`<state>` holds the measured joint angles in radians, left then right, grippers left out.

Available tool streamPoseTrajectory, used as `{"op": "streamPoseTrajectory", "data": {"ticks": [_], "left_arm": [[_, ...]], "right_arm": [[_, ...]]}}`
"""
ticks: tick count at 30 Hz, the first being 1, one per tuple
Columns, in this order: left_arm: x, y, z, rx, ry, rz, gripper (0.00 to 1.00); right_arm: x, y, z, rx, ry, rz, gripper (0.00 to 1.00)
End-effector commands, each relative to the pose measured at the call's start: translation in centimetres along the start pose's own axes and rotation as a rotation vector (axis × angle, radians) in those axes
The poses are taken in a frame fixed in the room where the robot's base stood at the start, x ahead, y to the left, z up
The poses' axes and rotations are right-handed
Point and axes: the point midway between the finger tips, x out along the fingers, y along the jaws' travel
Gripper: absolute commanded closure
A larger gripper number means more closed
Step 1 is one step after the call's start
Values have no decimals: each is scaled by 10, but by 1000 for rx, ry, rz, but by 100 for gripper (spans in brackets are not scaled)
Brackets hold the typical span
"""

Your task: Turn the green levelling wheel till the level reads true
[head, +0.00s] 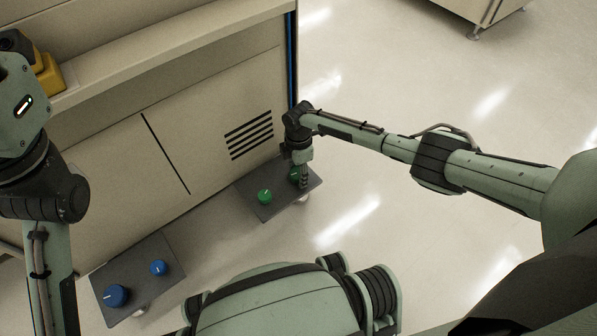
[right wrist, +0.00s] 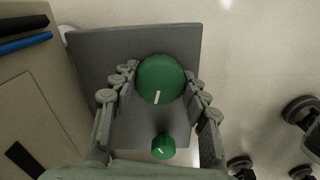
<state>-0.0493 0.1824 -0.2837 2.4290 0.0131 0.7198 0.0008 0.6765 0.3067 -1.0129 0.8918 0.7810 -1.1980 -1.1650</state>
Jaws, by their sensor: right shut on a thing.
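A large green wheel (right wrist: 161,78) with a white pointer mark sits on a dark grey plate (right wrist: 97,45) low beside the machine. My right gripper (right wrist: 160,90) is around this wheel, with its fingers shut on its two sides. The white mark points toward the bottom of the right wrist view. In the head view my right gripper (head: 303,181) partly hides this wheel (head: 293,174). A smaller green knob (right wrist: 163,147) stands free on the same plate; it also shows in the head view (head: 264,196). No level reading can be made out. My left gripper is out of view.
Another dark plate (head: 140,258) holds a large blue knob (head: 116,295) and a small blue knob (head: 158,267). The beige machine (head: 200,110) stands close behind both plates. A yellow object (head: 48,76) is on its ledge. Open floor (head: 400,230) lies to the right.

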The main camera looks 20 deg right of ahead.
Motion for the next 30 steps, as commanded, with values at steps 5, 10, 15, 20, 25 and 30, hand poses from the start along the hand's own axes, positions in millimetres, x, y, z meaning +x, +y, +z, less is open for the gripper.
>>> {"op": "streamPoseTrajectory", "data": {"ticks": [5,10,15,20,25,30], "left_arm": [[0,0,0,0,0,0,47],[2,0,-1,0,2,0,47],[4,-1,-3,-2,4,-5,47],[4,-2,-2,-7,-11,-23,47],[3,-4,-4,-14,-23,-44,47],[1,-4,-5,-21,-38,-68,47]], "right_arm": [[0,0,0,1,0,-1,84],[0,0,0,22,1,-2,84],[-2,0,-1,89,1,-1,84],[-2,-1,-2,201,2,-2,84],[-2,-1,-2,357,3,-3,84],[-2,-1,-2,519,2,-3,84]]}}
